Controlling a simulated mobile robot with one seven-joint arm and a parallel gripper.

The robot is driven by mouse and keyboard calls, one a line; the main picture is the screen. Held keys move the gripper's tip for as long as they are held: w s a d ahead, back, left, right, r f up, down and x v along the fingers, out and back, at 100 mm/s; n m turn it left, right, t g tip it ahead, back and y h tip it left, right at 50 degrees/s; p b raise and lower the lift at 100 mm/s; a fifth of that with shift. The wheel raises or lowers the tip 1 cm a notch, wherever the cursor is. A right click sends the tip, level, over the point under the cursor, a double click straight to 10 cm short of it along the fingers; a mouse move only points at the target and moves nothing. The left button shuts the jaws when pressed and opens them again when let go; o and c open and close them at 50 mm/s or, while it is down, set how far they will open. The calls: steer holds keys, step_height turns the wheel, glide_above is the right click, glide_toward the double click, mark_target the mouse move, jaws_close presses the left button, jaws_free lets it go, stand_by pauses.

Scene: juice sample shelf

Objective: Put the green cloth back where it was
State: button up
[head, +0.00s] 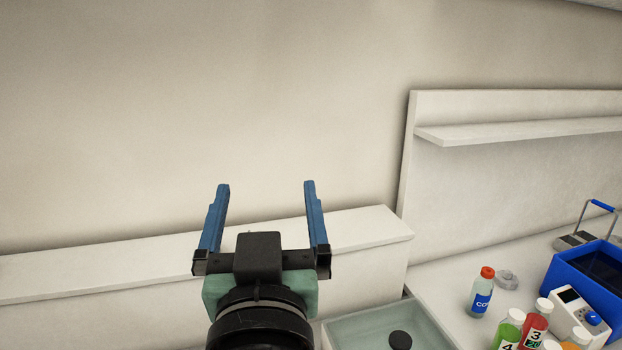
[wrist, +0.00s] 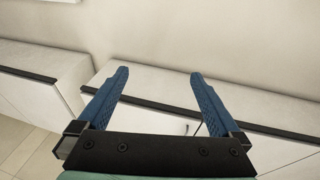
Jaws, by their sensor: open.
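My gripper (head: 266,188) has two blue fingers spread wide apart with nothing between them. It is raised in front of the wall and a low white cabinet. In the wrist view my gripper (wrist: 158,76) is also open and empty, with a cabinet top behind the fingers. I see no green cloth in either view.
A white cabinet (head: 365,228) runs along the wall. At right, a counter with a back panel and shelf (head: 520,131) holds a sink (head: 375,323) with a dark drain, an orange-capped bottle (head: 482,293), several numbered bottles, a white device (head: 577,312) and a blue bin (head: 567,286).

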steer(key=s+d+r+t, duration=0.1)
steer(key=s+r+t, duration=0.1)
steer(key=r, duration=0.4)
steer(key=s+d+r+t+h, duration=0.1)
steer(key=s+d+r+t, duration=0.1)
steer(key=s+r, duration=0.2)
steer(key=s+d+r+m+t, duration=0.1)
steer(key=s+r+t, duration=0.2)
steer(key=r, duration=0.5)
steer(key=shift+s+d+r+h, duration=0.15)
steer(key=shift+s+d+h, duration=0.15)
steer(key=shift+s+h, duration=0.15)
step_height(320, 180, down, 2)
steer(key=shift+f+b, duration=0.1)
steer(key=shift+b, duration=0.9)
